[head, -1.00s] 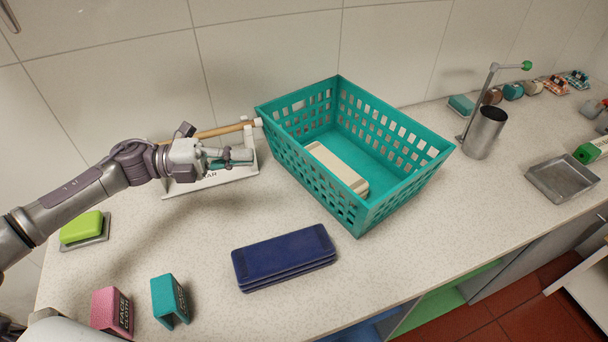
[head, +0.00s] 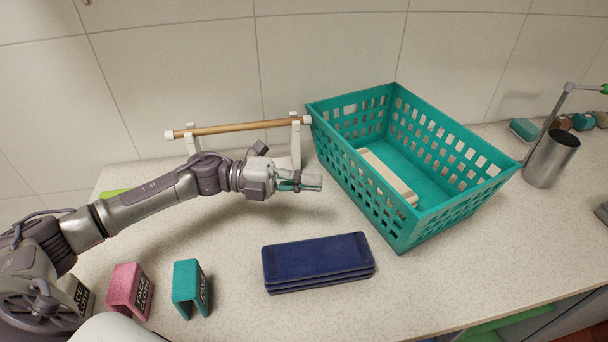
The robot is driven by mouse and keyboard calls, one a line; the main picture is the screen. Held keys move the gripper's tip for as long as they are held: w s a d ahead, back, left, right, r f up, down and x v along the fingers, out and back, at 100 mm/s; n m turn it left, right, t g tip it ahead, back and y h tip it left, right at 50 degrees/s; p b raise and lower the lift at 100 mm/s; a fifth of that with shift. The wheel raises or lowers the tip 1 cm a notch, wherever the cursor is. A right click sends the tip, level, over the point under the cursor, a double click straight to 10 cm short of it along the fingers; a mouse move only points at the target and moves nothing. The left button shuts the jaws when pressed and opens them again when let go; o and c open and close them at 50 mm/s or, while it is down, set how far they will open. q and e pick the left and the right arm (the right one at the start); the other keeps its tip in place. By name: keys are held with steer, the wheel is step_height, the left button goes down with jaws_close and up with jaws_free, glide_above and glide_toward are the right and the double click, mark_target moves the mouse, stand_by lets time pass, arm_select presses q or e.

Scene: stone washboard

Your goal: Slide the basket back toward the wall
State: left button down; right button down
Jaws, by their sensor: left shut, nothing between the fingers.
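The teal plastic basket (head: 374,204) stands upright on the speckled counter at the right of the head view, turned at an angle. Its far corner is close to the tiled wall. A cream block (head: 388,174) lies inside it. My left gripper (head: 312,183) is shut and empty, held over the counter just left of the basket's near left side and pointing at it. I cannot tell whether the fingertips touch the basket. My right gripper does not show.
A wooden rod on a white stand (head: 238,128) is behind my left arm. Folded navy cloths (head: 318,260) lie in front of the basket. Teal (head: 187,286) and pink (head: 128,288) face-cloth holders stand at front left. A metal cup (head: 552,160) stands to the right.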

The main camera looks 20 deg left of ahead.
mark_target(373, 177)
arm_select(q)
steer(key=w+d+p, duration=0.1)
steer(key=d, duration=0.1)
steer(key=w+d+p, duration=0.1)
steer(key=w+d, duration=0.1)
steer(key=d, duration=0.1)
steer(key=w+d+p, duration=0.1)
steer(key=d, duration=0.1)
steer(key=shift+w+d+r, duration=0.15)
steer(key=shift+w+d, duration=0.05)
steer(key=shift+w, duration=0.15)
steer(key=shift+w+d, duration=0.15)
steer(key=shift+w, duration=0.15)
